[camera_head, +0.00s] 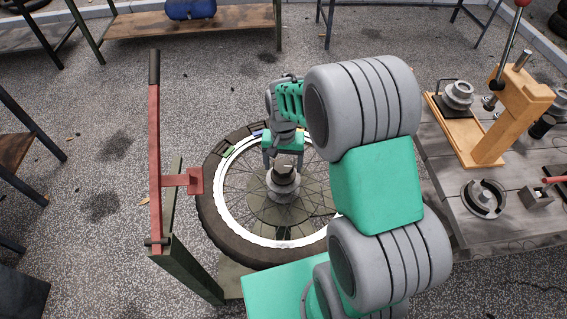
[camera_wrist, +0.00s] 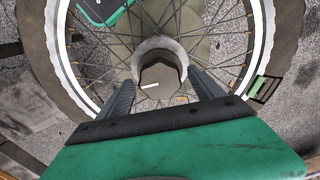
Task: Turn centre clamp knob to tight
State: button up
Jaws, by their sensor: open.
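The centre clamp knob (camera_head: 284,176) is a dark, faceted cap on a grey collar at the hub of the spoked wheel (camera_head: 208,213). In the wrist view the knob (camera_wrist: 160,80) shows a short white mark on its top, pointing left. My gripper (camera_head: 283,165) is above the hub with its fingers pointing down. In the wrist view my gripper (camera_wrist: 162,85) is open, with one finger on each side of the knob. I cannot tell whether the fingers touch it. The wheel lies flat on its stand.
A red lever (camera_head: 154,140) stands upright on a green post left of the wheel. A workbench (camera_head: 440,185) with an orange press (camera_head: 510,110) and round metal parts is on the right. A low bench (camera_head: 150,24) with a blue object (camera_head: 190,9) is behind.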

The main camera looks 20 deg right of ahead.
aim_at(283, 166)
notch_tip(283, 166, up, 8)
jog(key=shift+f, duration=0.1)
dwell(0.4)
